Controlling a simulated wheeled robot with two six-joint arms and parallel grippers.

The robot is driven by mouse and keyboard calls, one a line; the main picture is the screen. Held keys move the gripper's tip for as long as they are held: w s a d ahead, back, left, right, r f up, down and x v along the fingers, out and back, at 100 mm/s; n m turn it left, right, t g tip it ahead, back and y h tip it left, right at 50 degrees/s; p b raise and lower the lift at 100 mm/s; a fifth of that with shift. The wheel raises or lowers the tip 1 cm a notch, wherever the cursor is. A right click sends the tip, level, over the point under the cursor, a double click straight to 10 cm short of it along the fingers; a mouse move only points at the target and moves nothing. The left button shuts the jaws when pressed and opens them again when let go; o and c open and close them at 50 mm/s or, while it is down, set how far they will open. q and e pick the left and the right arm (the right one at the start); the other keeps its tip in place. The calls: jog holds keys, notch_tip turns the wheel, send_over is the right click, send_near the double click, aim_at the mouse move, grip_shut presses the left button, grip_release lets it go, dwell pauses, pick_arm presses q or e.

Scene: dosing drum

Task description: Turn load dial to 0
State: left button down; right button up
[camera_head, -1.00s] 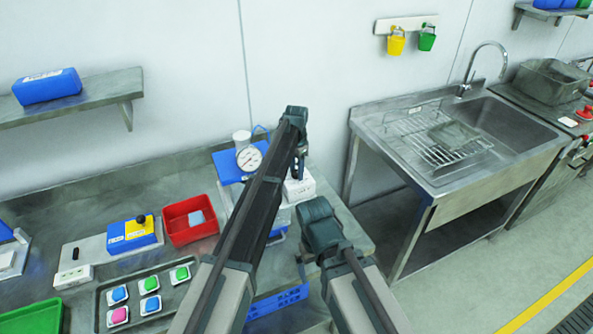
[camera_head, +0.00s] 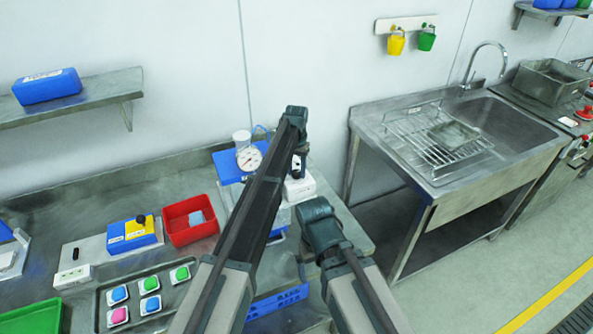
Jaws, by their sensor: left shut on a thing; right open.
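A round white dial gauge (camera_head: 249,159) with a dark needle sits on a blue machine (camera_head: 227,166) at the back of the steel counter. A white box (camera_head: 301,188) stands at the right of the machine, partly hidden by my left arm. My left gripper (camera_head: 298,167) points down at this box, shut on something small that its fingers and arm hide. I cannot make out the load dial or its setting. My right gripper (camera_head: 310,256) is lower, over the counter's front right part; it is open and its fingers are mostly hidden.
A red bin (camera_head: 178,234), a blue and yellow box (camera_head: 131,235) and a tray (camera_head: 103,293) of coloured blocks stand on the counter at left. A blue crate (camera_head: 283,301) lies below my arms. A sink table (camera_head: 438,190) stands at right, past a gap.

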aim_at(296, 172)
dwell(0.4)
pick_arm(q)
jog(key=shift+c, duration=1.8)
grip_release()
jog(key=shift+r, duration=0.1)
notch_tip(296, 172, up, 14)
jog(key=p, duration=1.4)
jog(key=shift+f, duration=0.3)
notch_tip(296, 172, down, 13)
jog(key=b, duration=1.3)
jog(key=shift+f+b, duration=0.15)
jog(key=shift+b, duration=0.2)
